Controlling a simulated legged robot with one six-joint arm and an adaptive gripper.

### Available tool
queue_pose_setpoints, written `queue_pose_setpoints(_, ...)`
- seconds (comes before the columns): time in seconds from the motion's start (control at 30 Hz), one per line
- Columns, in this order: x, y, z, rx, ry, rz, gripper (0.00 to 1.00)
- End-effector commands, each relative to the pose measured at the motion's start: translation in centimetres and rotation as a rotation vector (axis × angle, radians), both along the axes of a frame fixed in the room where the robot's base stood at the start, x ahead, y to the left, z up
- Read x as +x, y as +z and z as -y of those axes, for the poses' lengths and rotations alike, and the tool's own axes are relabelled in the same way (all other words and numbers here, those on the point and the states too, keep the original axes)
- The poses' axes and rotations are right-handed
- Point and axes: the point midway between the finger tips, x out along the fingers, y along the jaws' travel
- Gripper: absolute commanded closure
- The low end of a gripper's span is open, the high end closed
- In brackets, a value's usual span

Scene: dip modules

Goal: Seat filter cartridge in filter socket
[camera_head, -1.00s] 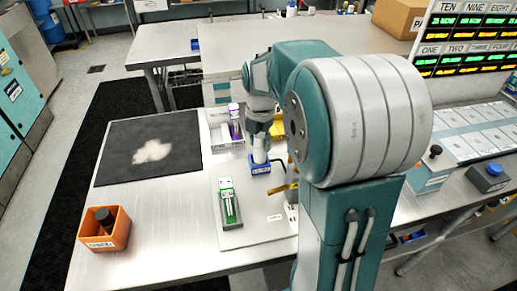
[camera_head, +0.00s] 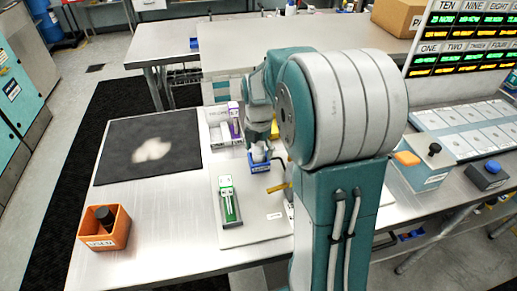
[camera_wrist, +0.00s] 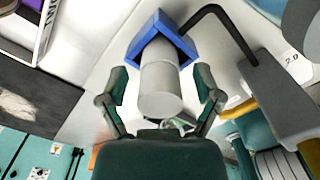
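The filter cartridge, a pale grey cylinder (camera_wrist: 160,88), stands in the blue square filter socket (camera_wrist: 150,27) in the wrist view. The head view shows the cartridge (camera_head: 260,155) small, with the blue socket (camera_head: 252,168) around its base. I cannot tell whether it is fully down. My gripper (camera_wrist: 161,82) is open, with one finger on each side of the cartridge and visible gaps between. In the head view my gripper (camera_head: 258,142) is just above the socket, partly hidden by my arm. An orange bin (camera_head: 92,242) holds a dark cylinder (camera_head: 105,216) at front left.
A bent black rod (camera_wrist: 228,30) stands close beside the socket. A green-and-white module (camera_head: 229,203) lies in front and a purple-topped one (camera_head: 234,118) behind. A dark mat (camera_head: 120,170) covers the left bench. Bare bench lies between bin and module.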

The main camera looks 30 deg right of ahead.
Motion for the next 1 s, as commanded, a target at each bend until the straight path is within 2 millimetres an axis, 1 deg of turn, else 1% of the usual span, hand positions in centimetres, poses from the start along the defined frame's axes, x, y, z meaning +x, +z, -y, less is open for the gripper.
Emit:
queue_pose_setpoints(0.17, 0.0, 0.2, 0.0, 0.0, 0.0, 0.001, 0.17)
queue_pose_setpoints(0.27, 0.1, 1.1, 0.0, -0.001, 0.0, 0.004, 0.17)
queue_pose_setpoints(0.37, 0.1, 2.8, 0.0, -0.002, 0.0, 0.005, 0.17)
queue_pose_setpoints(0.6, 0.1, 7.9, 0.0, -0.002, 0.0, 0.005, 0.17)
queue_pose_setpoints(0.7, 0.0, 9.8, 0.0, -0.001, 0.0, 0.004, 0.17)
queue_pose_setpoints(0.8, 0.0, 11.1, 0.0, -0.001, 0.0, 0.003, 0.17)
queue_pose_setpoints(1.0, -0.2, 12.4, -0.2, -0.002, -0.017, 0.005, 0.17)
